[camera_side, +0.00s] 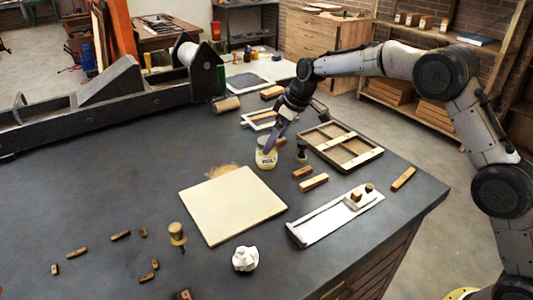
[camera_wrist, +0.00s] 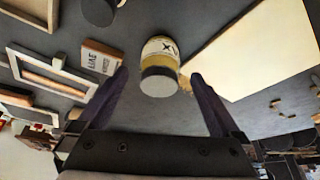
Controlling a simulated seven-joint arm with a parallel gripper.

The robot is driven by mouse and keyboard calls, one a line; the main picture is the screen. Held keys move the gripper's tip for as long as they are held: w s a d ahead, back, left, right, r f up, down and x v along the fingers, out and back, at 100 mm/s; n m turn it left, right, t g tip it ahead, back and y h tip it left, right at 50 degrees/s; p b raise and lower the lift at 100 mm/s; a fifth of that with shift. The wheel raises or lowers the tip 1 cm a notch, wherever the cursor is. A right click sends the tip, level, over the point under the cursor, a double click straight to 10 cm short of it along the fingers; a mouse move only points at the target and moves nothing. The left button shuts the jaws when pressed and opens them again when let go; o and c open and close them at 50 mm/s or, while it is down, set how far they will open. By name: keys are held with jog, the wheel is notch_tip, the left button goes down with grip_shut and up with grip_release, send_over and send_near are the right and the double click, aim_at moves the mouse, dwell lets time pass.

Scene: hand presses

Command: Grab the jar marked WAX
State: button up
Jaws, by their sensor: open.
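The jar marked WAX (camera_side: 266,155) stands on the dark bench, just behind the cream board, with a pale label and yellowish contents. In the wrist view the jar (camera_wrist: 160,62) shows its grey lid and part of its label. It lies between and just ahead of my two fingertips, with a gap on each side. My gripper (camera_side: 271,147) is open at the jar in the side view, where a finger overlaps the jar's top. In the wrist view my gripper (camera_wrist: 160,78) has its fingers spread wide. I cannot tell whether either finger touches the jar.
The cream board (camera_side: 232,204) lies in front of the jar. A dark-topped stamp (camera_side: 302,152) stands close to its right, near a wooden divided frame (camera_side: 341,146). A labelled wooden block (camera_wrist: 101,57) lies beside the left finger.

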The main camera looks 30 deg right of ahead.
jog(key=shift+w+x, duration=0.15)
jog(key=shift+x, duration=1.35)
jog(key=shift+w+x, duration=0.15)
jog(key=shift+x, duration=1.35)
jog(key=shift+a+r, duration=0.2)
jog(key=c, duration=1.4)
jog(key=shift+c, duration=0.7)
jog(key=shift+r, duration=0.15)
